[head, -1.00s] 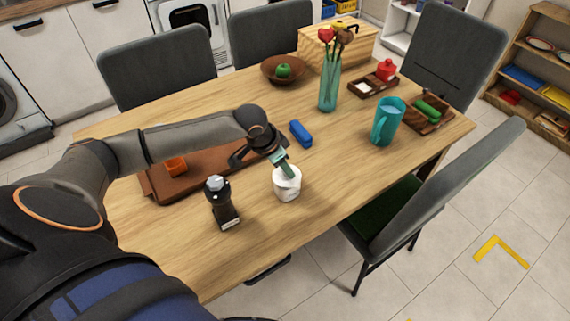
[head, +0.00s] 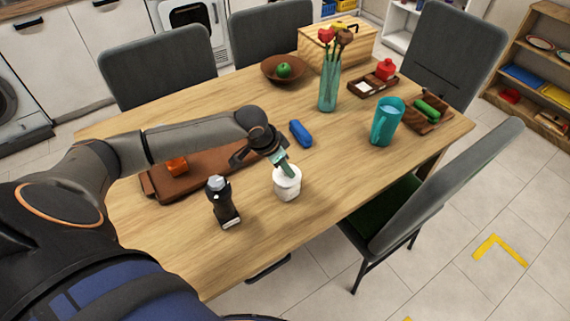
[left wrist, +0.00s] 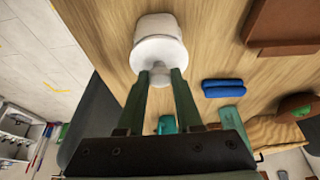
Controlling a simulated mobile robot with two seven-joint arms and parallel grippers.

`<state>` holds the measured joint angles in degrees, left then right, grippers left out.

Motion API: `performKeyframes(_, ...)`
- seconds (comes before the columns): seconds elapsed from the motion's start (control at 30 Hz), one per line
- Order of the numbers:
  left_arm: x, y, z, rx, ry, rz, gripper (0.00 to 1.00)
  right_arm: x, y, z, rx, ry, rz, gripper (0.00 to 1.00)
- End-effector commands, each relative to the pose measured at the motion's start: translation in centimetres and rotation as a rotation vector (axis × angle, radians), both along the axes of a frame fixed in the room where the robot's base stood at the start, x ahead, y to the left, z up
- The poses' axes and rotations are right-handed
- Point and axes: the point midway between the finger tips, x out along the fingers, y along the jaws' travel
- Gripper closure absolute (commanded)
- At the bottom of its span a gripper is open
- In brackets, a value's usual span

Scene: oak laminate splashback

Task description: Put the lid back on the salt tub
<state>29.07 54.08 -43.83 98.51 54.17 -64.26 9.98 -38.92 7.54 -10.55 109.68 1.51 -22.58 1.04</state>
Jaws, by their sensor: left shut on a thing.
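The white salt tub (head: 287,188) stands upright near the front edge of the table, and it also shows in the left wrist view (left wrist: 157,26). Its white lid (left wrist: 158,54) is at the top of the tub, under my fingertips. My left gripper (head: 289,169) comes down over the tub from behind. In the left wrist view its green fingers (left wrist: 160,76) are shut on the small knob of the lid. Lid and tub rim look close together or touching; I cannot tell whether the lid is fully seated. My right gripper is out of view.
A brown tray (head: 160,185) with an orange cup (head: 177,167) is left. A teal jug (head: 387,122) stands to the right. The table right of the tub is clear.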

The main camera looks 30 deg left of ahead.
Motion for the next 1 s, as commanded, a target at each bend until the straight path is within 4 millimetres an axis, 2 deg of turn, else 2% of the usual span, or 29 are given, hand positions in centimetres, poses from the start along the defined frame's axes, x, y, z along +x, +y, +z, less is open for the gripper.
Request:
performKeyframes(0.43, -0.01, -0.01, -0.04, 0.0, 0.0, 0.0, 1.0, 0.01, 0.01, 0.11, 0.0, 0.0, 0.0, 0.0)
performKeyframes(0.47, -0.01, -0.02, -0.04, -0.001, 0.0, 0.0, 0.64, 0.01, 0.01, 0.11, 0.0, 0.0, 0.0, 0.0)
performKeyframes(0.73, -0.01, -0.01, -0.03, 0.0, 0.0, 0.0, 0.33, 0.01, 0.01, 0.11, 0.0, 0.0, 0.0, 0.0)
performKeyframes(0.93, -0.01, -0.01, -0.03, 0.0, 0.001, 0.0, 0.31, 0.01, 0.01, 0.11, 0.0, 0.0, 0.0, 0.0)
performKeyframes(1.0, -0.02, 0.0, -0.04, 0.0, 0.001, 0.0, 0.23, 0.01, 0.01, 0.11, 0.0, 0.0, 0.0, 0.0)
